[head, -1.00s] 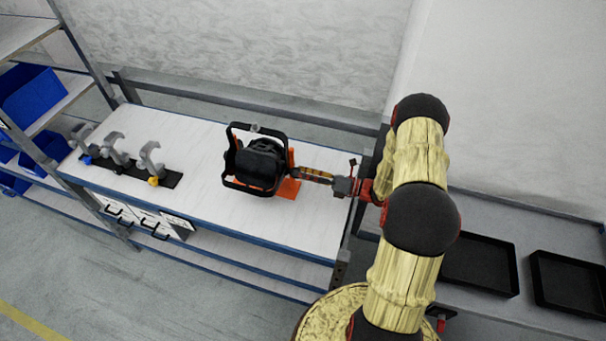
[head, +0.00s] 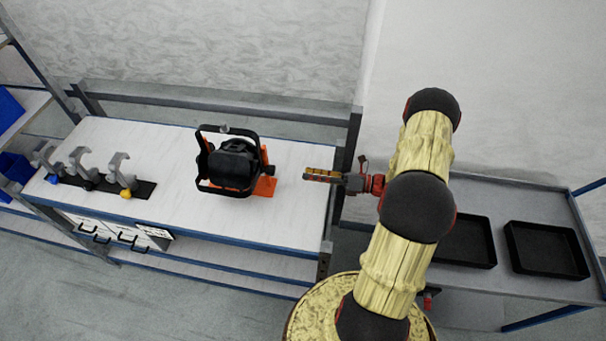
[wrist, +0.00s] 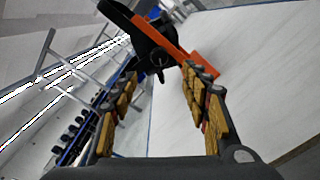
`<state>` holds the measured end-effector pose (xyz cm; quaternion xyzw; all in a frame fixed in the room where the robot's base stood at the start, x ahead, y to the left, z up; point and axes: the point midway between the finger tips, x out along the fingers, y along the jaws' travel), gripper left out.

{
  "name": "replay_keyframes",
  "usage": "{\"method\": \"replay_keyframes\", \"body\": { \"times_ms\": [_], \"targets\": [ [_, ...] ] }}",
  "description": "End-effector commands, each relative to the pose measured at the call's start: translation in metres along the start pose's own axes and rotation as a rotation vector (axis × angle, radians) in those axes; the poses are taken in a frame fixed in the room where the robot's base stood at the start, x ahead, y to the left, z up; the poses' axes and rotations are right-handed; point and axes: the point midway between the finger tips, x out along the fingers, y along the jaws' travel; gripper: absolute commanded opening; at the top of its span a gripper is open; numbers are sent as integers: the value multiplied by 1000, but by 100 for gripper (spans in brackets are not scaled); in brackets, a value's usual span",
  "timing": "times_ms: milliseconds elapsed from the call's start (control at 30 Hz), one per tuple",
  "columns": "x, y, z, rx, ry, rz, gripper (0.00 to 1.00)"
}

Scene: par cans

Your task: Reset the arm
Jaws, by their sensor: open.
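My gripper (head: 322,176) is over the right part of the white workbench, to the right of a black par can (head: 232,165) and apart from it. The par can has a black yoke and sits on an orange base (head: 265,187). In the wrist view my gripper (wrist: 160,105) has its two yellow-padded fingers spread apart with nothing between them. The par can (wrist: 150,40) and its orange base (wrist: 190,50) show beyond the fingertips there. My arm rises from the base and bends at the right of the head view.
The white workbench (head: 150,215) has a black strip (head: 145,190) with several grey clamps at its left end. A grey table (head: 560,205) at the right holds black trays (head: 545,250). A shelf with blue bins (head: 10,110) stands far left. A rail runs along the back.

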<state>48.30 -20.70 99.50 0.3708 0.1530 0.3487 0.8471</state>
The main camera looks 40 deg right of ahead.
Motion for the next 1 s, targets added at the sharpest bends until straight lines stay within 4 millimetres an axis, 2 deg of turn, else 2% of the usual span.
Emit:
{"method": "replay_keyframes", "body": {
  "times_ms": [567,700,767,867,900,1000],
  "targets": [
    [-1,0,0,-2,0,0,46],
    [-1,-3,-3,-65,11,-12,46],
    [-2,-5,-15,-121,52,-17,46],
    [-2,3,-50,-197,151,1,46],
    [-3,8,-64,-227,194,15,46],
    [-11,27,-89,-343,320,59,46]
  ]
}}
